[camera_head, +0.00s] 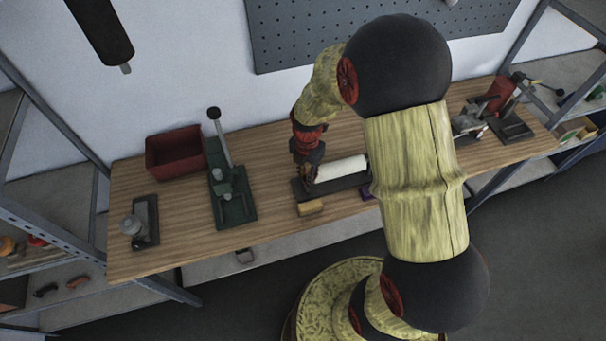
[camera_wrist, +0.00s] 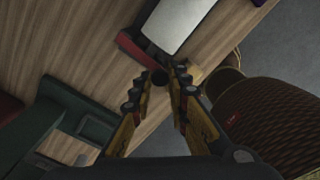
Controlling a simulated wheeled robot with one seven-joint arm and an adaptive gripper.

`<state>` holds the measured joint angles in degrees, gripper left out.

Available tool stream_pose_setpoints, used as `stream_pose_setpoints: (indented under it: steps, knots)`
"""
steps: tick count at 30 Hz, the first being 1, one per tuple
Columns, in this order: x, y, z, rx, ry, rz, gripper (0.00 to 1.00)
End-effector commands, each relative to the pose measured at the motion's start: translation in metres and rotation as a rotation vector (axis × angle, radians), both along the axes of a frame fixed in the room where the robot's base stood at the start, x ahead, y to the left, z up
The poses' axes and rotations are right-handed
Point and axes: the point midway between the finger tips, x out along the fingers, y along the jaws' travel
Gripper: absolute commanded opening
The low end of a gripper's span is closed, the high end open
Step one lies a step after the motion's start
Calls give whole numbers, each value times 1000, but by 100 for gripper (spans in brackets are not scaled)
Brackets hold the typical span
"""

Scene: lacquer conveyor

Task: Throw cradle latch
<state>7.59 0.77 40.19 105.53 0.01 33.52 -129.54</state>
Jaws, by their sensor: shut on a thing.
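The cradle (camera_head: 298,187) is a dark base on the workbench, with a pale white cylinder (camera_head: 345,168) lying in it. In the wrist view the cylinder (camera_wrist: 180,22) shows at the top, beside a dark red end piece (camera_wrist: 135,45). The latch (camera_wrist: 160,77) seems to be the dark lever with a round black knob at this end. My gripper (camera_wrist: 165,82) has its fingers on either side of the knob and is shut on it. In the head view my gripper (camera_head: 307,170) is at the cradle's left end, and my arm hides the cradle's right part.
A tan block (camera_head: 310,208) lies just in front of the cradle. A green lever press (camera_head: 232,190) and a red bin (camera_head: 175,153) stand to the left. A small dark device (camera_head: 140,224) is near the left edge. More tools (camera_head: 510,120) stand at the right.

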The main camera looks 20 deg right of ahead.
Motion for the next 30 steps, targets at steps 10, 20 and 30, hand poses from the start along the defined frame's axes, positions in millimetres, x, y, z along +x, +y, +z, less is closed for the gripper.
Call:
stream_pose_setpoints:
  steps: [10, 20, 30]
  knots:
    - [0, -6, 1, 0, -1, 101, 0]
    - [0, -7, 1, -1, -2, 112, 0]
    - [0, -7, 0, 0, -1, 111, 28]
